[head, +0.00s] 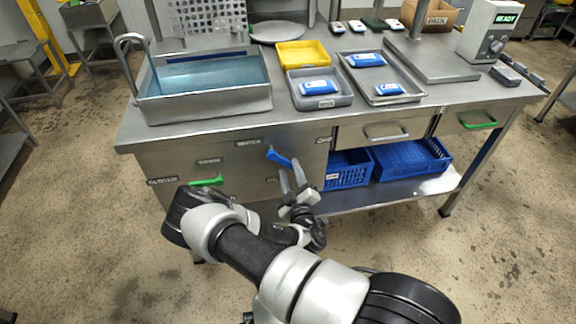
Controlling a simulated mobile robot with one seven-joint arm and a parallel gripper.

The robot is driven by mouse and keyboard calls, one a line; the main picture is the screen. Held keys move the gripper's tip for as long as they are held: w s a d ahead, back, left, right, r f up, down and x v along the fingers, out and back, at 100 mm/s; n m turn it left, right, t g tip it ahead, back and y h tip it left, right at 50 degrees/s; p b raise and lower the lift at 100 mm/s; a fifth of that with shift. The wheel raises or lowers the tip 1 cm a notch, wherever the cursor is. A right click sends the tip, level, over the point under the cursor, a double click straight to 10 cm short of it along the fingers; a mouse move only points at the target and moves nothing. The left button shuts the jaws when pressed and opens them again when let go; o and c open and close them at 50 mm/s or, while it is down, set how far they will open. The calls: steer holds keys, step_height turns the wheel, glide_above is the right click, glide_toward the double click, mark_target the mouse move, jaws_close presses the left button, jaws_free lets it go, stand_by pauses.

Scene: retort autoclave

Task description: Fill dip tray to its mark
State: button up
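The dip tray (205,106) is a steel basin at the left of the bench, holding bluish water (210,75). A bent tap (131,62) stands at its left, and a thin blue stream appears to run from its spout into the basin. On the bench front are a blue lever (280,158), tilted down to the right, and a green lever (207,181), nearly level. My gripper (292,175) is just below and right of the blue lever, fingers apart and empty. Whether a finger touches the lever cannot be told.
A yellow tray (302,53), a grey tray (323,103) and a steel tray (402,99) with blue packs lie right of the basin. Blue crates (412,158) stand on the lower shelf. Drawer handles stick out at the right front. The floor before the bench is clear.

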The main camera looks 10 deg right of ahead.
mark_target(288, 166)
steer(key=shift+w, duration=1.8)
jaws_close()
